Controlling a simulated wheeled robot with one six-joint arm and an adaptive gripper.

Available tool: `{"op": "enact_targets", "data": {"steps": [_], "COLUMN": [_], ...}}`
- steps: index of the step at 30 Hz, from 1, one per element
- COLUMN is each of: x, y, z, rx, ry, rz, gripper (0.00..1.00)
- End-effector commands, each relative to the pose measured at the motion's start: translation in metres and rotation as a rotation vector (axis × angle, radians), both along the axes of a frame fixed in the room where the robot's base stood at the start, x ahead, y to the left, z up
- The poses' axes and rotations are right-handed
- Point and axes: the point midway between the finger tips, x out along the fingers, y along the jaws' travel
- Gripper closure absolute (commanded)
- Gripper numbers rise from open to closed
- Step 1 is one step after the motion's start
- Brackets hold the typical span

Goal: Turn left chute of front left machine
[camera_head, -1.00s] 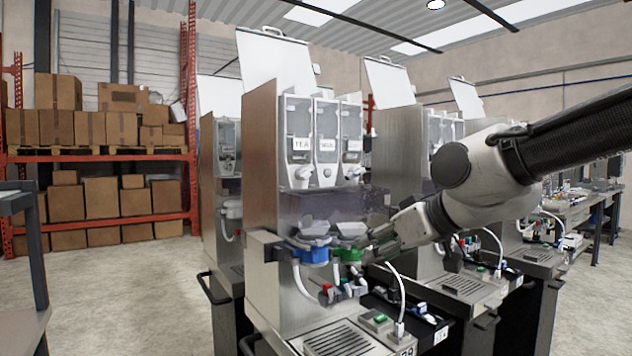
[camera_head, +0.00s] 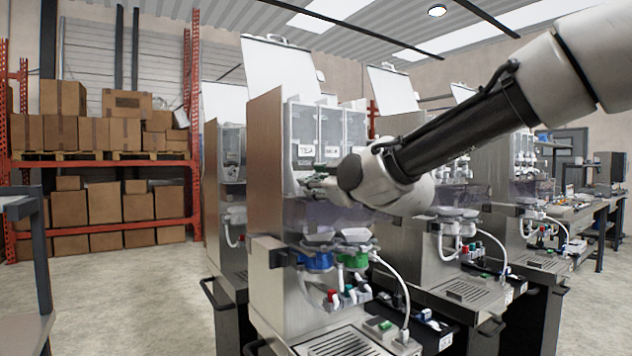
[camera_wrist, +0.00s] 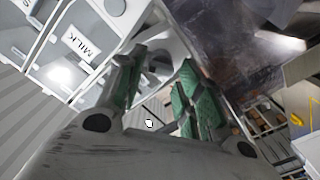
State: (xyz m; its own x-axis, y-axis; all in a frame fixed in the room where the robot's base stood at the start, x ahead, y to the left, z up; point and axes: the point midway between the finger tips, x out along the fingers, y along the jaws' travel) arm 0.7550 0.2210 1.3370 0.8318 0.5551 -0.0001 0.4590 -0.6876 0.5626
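The front left machine (camera_head: 266,170) has a wooden side panel, an open white lid and clear canisters on its front. The leftmost canister bears a TEA label (camera_head: 305,151). My gripper (camera_head: 308,186) is in front of the canisters' lower part, just below that label, and covers most of the left chute there. In the wrist view my gripper (camera_wrist: 161,66) has its green-padded fingers apart. A pale shape (camera_wrist: 172,45) lies beyond them; I cannot tell whether it is the chute or whether they touch it. A MILK label (camera_wrist: 82,50) shows at the left.
Blue (camera_head: 316,260) and green (camera_head: 353,260) fittings sit below on the machine, above a drip tray (camera_head: 340,343). Similar machines stand to the right and behind. Shelving with cardboard boxes (camera_head: 105,203) is at the left, with bare floor before it.

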Motion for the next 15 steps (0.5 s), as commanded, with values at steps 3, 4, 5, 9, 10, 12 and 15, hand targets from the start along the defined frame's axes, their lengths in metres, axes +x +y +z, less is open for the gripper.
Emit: {"op": "enact_targets", "data": {"steps": [3, 4, 5, 9, 10, 12, 15], "x": [0.0044, 0.0047, 0.0047, 0.0046, 0.0046, 0.0045, 0.0045], "y": [0.0029, 0.0031, 0.0032, 0.0030, 0.0030, 0.0030, 0.0030], "z": [0.0000, 0.0001, 0.0002, 0.0001, 0.0001, 0.0000, 0.0000], "rx": [0.000, 0.000, 0.000, 0.001, 0.001, 0.001, 0.001], "ry": [0.000, 0.000, 0.000, 0.001, 0.001, 0.001, 0.001], "rz": [0.000, 0.000, 0.000, 0.000, 0.000, 0.000, 0.000], "gripper": [0.64, 0.64, 0.64, 0.64, 0.66, 0.79, 0.97]}}
